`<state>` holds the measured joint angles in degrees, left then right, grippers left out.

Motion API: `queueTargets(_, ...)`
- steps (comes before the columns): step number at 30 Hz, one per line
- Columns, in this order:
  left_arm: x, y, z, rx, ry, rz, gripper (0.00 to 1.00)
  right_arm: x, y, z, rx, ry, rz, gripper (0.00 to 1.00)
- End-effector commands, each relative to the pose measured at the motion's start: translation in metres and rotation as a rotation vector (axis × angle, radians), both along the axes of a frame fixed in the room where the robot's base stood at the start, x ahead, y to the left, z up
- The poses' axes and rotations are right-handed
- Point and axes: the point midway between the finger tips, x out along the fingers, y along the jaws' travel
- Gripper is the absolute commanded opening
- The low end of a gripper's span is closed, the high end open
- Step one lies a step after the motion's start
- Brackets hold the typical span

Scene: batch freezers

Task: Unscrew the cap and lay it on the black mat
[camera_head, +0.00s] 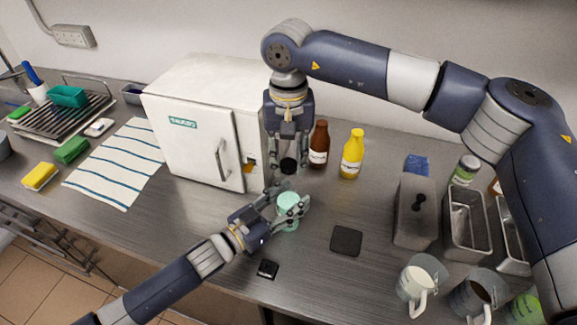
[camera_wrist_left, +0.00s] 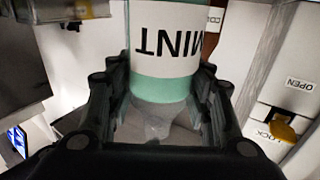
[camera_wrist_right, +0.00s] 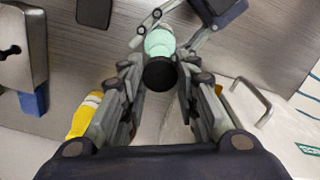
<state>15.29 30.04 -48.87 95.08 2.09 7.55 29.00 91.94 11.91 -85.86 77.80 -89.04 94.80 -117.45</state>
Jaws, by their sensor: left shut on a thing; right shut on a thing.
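The bottle (camera_head: 288,206) is mint green with a white MINT label. It stands over the counter in my left gripper (camera_head: 290,208), which is shut around it. In the left wrist view the bottle (camera_wrist_left: 165,52) shows large, with its pale clear taper between the fingers. The black cap (camera_head: 288,166) is between the fingertips of my right gripper (camera_head: 288,158), which is shut on it above the bottle. The cap (camera_wrist_right: 160,73) lines up with the bottle in the right wrist view; I cannot tell whether they touch. The black mat (camera_head: 346,240) lies bare on the counter, right of the bottle.
A white freezer (camera_head: 190,125) stands behind left. Brown (camera_head: 319,145) and yellow (camera_head: 352,154) bottles stand behind right. Metal tubs (camera_head: 466,222) and jugs (camera_head: 422,278) fill the right side. A small black object (camera_head: 267,269) lies near the front edge. The counter around the mat is clear.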

Motion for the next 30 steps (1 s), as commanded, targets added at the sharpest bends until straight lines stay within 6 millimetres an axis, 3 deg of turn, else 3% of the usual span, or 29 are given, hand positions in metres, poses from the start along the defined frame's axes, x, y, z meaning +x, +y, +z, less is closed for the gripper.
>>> queueTargets(6, 0.000, 0.000, 0.001, -0.001, -0.002, 0.000, 0.00, 0.000, 0.000, 0.003, 0.000, 0.001, 0.000, 0.00)
queueTargets(7, 0.000, 0.000, 0.001, -0.001, -0.002, 0.000, 0.51, 0.000, 0.000, 0.003, 0.000, 0.001, 0.000, 0.00)
queueTargets(9, 0.000, 0.000, 0.001, -0.001, -0.001, 0.000, 0.67, 0.000, 0.000, 0.003, 0.000, 0.001, 0.000, 0.00)
queueTargets(10, 0.000, 0.000, 0.001, -0.001, -0.001, 0.000, 0.70, 0.000, 0.000, 0.003, 0.000, 0.001, 0.000, 0.00)
queueTargets(22, -0.002, 0.003, 0.000, 0.000, 0.000, 0.000, 0.70, 0.000, 0.000, 0.002, 0.000, 0.001, 0.000, 0.00)
queueTargets(30, -0.033, 0.037, -0.002, 0.002, 0.003, 0.000, 0.70, 0.000, 0.000, 0.002, 0.000, 0.001, 0.000, 0.00)
